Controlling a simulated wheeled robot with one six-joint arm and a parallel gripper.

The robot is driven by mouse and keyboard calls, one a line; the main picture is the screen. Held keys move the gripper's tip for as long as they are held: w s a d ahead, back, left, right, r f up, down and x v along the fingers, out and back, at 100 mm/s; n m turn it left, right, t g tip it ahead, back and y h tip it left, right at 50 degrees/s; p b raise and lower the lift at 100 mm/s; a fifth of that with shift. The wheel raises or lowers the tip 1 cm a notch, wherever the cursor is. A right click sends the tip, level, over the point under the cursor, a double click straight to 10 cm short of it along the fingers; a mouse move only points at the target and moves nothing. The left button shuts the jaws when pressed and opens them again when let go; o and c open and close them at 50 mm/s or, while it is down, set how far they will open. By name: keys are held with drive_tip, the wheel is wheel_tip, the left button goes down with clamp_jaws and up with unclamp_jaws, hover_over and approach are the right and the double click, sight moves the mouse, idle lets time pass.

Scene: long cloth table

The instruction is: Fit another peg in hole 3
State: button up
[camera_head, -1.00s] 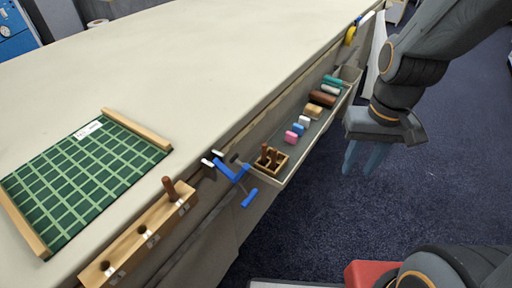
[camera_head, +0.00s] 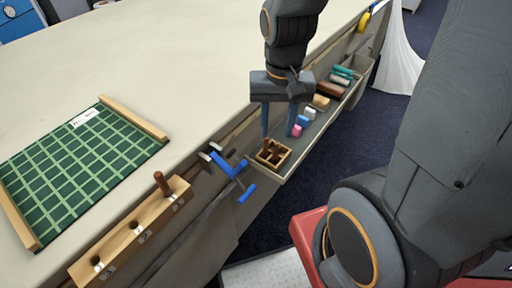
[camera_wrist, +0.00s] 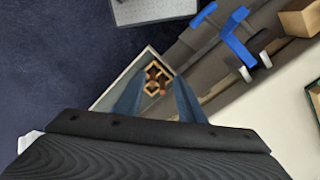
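A wooden block (camera_head: 118,240) lies along the table's front edge. One dark brown peg (camera_head: 162,184) stands upright in its far-end hole; the other two holes look empty. The labels on its front are too small to read. A small divided wooden box (camera_head: 284,160) sits at the near end of the grey trough. Brown pegs (camera_wrist: 154,76) stand in the box in the wrist view; my gripper partly hides the box in the head view. My gripper (camera_head: 279,128) is above the box, pointing down, its fingers apart with nothing between them. Its fingers also show in the wrist view (camera_wrist: 158,100).
A blue clamp (camera_head: 232,169) juts from the table edge between block and box. The grey trough (camera_head: 308,143) holds several coloured pieces behind my gripper. A green gridded board (camera_head: 75,172) with wooden side rails lies on the table. The table beyond is clear.

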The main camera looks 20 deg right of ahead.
sight(266, 142)
drive_tip(key=w+f+m, duration=0.2)
drive_tip(key=m, duration=0.3)
drive_tip(key=w+f+m+b, duration=0.1)
drive_tip(key=w+f+m, duration=0.1)
drive_tip(key=m, duration=0.4)
drive_tip(key=w+f+m, duration=0.3)
drive_tip(key=m, duration=0.2)
drive_tip(key=shift+w+b, duration=0.1)
drive_tip(key=shift+b, duration=0.2)
drive_tip(key=shift+w+d+f+p, duration=0.1)
drive_tip(key=shift+w+f+p, duration=0.1)
drive_tip(key=shift+f, duration=1.6)
drive_tip(key=shift+w+d+f+p, duration=0.1)
drive_tip(key=shift+w+f, duration=0.05)
drive_tip(key=shift+f, duration=1.6)
clamp_jaws()
